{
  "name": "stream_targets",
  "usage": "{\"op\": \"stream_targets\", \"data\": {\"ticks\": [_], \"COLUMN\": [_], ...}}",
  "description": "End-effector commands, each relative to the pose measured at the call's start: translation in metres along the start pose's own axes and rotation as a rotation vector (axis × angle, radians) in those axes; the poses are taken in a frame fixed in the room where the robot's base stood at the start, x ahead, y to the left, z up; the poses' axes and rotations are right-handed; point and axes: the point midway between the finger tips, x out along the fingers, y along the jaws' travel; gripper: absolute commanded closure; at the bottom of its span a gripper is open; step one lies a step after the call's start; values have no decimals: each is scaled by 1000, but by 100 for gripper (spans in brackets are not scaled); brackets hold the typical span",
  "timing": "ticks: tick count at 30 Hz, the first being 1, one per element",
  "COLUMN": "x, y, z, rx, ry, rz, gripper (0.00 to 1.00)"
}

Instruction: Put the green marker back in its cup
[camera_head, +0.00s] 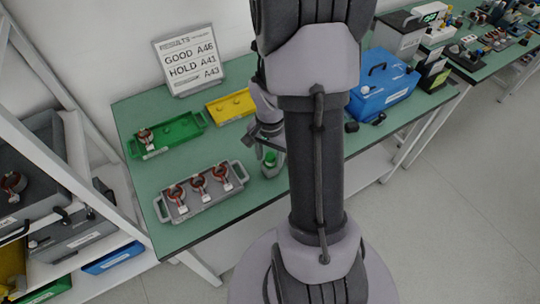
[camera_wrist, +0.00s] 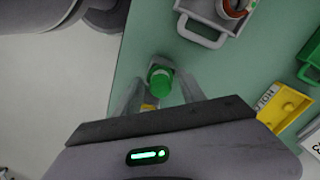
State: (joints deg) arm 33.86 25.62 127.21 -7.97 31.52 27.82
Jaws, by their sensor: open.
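The green marker (camera_wrist: 160,82) shows end-on in the wrist view as a green cylinder with a paler rounded end, between my gripper's spread fingers. In the head view the green marker (camera_head: 270,158) is a small green shape near the table's front edge, just below my gripper (camera_head: 268,143). A greyish, cup-like shape (camera_head: 269,172) shows around its lower part; I cannot tell clearly how the marker sits in it. My gripper (camera_wrist: 161,90) is open, with a finger on each side of the marker. My arm hides part of the table behind it.
A grey tray (camera_head: 162,211) with several red-and-metal parts stands left of the marker. A green tray (camera_head: 182,130), a yellow tray (camera_head: 232,107) and a results sign (camera_head: 188,63) are behind. A blue toolbox (camera_head: 385,88) stands to the right.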

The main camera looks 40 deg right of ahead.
Motion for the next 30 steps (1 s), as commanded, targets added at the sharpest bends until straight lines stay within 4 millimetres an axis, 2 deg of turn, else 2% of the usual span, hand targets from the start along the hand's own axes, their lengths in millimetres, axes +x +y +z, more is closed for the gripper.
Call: {"op": "stream_targets", "data": {"ticks": [4,9,15,18,23,26,29,30], "x": [-22,-75,-119,-128,-131,-157,-211,-232], "y": [0,-1,0,0,-1,-15,-37,-42], "z": [-1,-1,-1,0,1,21,77,105], "rx": [0,0,0,0,-4,-77,-261,-346], "ry": [3,4,3,2,2,36,104,131], "rz": [-2,-3,-2,-1,-2,-45,-150,-201], "gripper": [52,52,52,52,52,52,52,52]}}
